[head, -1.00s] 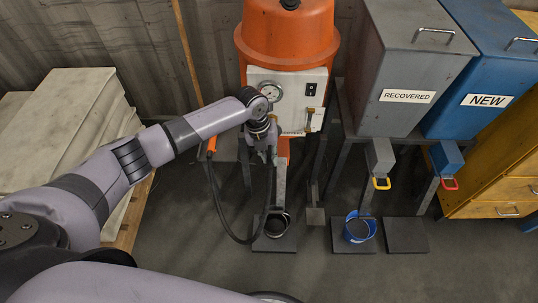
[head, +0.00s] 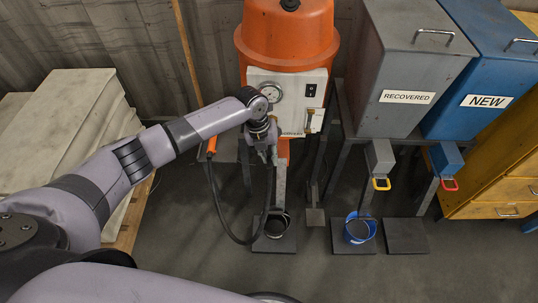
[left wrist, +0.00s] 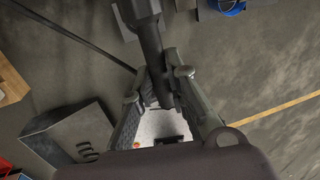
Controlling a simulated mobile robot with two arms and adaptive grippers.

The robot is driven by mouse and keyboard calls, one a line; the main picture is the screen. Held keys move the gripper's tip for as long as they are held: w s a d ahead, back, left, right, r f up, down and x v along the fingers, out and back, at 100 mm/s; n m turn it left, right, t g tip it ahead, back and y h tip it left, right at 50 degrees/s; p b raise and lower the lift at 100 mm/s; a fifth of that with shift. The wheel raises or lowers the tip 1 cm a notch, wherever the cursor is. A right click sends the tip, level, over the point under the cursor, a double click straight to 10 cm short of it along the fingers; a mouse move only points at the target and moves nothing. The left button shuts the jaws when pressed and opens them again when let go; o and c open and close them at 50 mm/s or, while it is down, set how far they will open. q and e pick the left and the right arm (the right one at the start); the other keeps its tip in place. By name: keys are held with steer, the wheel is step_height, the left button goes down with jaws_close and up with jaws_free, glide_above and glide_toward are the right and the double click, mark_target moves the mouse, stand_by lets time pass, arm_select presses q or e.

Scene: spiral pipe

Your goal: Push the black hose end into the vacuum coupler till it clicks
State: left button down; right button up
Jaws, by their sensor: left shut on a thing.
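My left gripper (head: 268,153) is in front of the white control box (head: 290,98) of the orange vacuum machine (head: 288,38), near the box's lower left. In the left wrist view my left gripper (left wrist: 158,88) is shut on the black hose end (left wrist: 154,52), a thick dark cylinder between its two fingers. In the head view the black hose (head: 222,219) hangs in a loop from an orange grip (head: 211,145) and rises toward my gripper. The vacuum coupler cannot be made out, and I cannot tell whether the hose end touches it. My right gripper is not in view.
A dark bucket (head: 287,226) stands below the machine, close to the hose loop. A blue bucket (head: 350,228) stands to its right. Grey RECOVERED (head: 400,70) and blue NEW (head: 475,75) hoppers stand at the right. Pale slabs (head: 65,115) lie at the left.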

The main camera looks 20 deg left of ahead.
arm_select(q)
steer(key=shift+w+a+r, duration=0.2)
steer(key=shift+w+r, duration=0.05)
steer(key=shift+w, duration=0.25)
stand_by(0.3)
steer(key=c, duration=2)
jaws_free()
steer(key=o, duration=0.3)
steer(key=shift+f, duration=0.25)
steer(key=shift+o, duration=1.1)
steer(key=shift+s+d, duration=0.1)
steer(key=shift+s, duration=0.1)
